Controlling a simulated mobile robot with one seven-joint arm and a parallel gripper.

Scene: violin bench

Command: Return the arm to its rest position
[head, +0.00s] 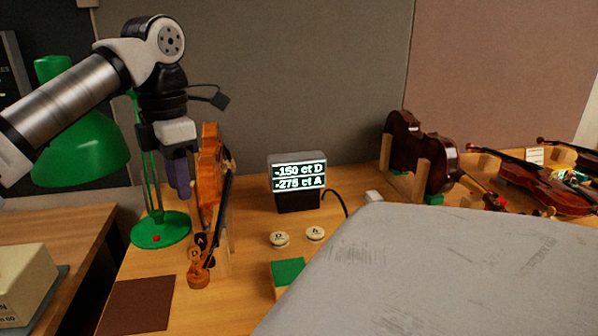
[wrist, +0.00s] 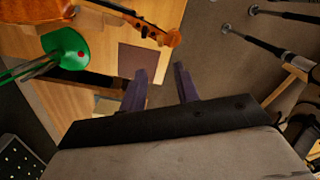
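My gripper (head: 179,176) hangs from the raised arm at the left of the head view, between the green lamp and the upright violin. In the wrist view its two dark purple fingers (wrist: 160,84) stand apart with nothing between them. The orange-brown violin (head: 209,180) stands on the bench just right of the gripper; its scroll (wrist: 171,38) shows near the top of the wrist view. From the head view I cannot tell whether the fingers are clear of the violin.
A green lamp (head: 160,231) stands close to the gripper. A lit display (head: 298,178) reads "-150 ct D" and "-275 ct A", with two round buttons (head: 279,239) in front. A brown mat (head: 138,305) lies at front left.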

